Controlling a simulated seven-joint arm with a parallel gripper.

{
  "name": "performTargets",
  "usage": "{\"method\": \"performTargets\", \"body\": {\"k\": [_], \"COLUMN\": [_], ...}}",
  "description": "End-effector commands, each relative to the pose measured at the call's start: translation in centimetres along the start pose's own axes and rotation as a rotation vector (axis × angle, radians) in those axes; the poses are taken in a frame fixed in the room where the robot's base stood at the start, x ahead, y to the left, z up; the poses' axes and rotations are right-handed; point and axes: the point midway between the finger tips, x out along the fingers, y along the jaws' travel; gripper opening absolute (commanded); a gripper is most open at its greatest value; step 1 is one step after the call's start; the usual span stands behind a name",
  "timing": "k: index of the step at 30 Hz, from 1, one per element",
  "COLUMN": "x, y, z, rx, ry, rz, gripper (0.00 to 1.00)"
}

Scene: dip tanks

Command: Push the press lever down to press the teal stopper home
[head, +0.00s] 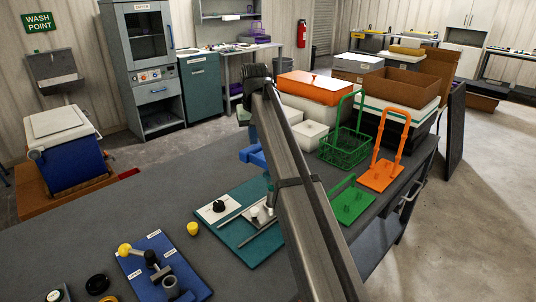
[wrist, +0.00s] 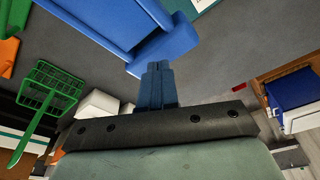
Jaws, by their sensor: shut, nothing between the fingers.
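The press stands on a blue board (head: 190,260) at the lower left of the head view. Its lever has a yellow knob (head: 125,249) and dark joints, and the lever looks raised. A grey-blue upright cylinder (head: 171,287) stands at the board's front. I cannot clearly make out a teal stopper. My gripper (wrist: 156,68) is shut and empty in the wrist view, away from the press. In the head view my arm mostly hides it, over the right part of the table.
A bright blue object (wrist: 105,25) lies close past my fingertips. A teal board (head: 240,244) with rails and knobs and a yellow piece (head: 193,228) lie right of the press. A green basket (head: 345,148) and an orange stand (head: 383,172) are farther right. Black round pieces (head: 97,284) lie left.

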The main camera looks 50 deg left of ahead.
Motion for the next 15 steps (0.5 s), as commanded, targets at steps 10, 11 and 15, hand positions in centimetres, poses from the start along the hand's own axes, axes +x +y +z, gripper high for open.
{"method": "performTargets", "body": {"k": [10, 11, 15], "x": [1.0, 1.1, 1.5], "y": [0.0, 0.0, 0.0], "z": [0.2, 0.2, 0.3], "rx": [0.0, 0.0, 0.0], "ry": [0.0, 0.0, -0.001], "rz": [0.0, 0.0, 0.0], "gripper": [0.0, 0.0, 0.0]}}
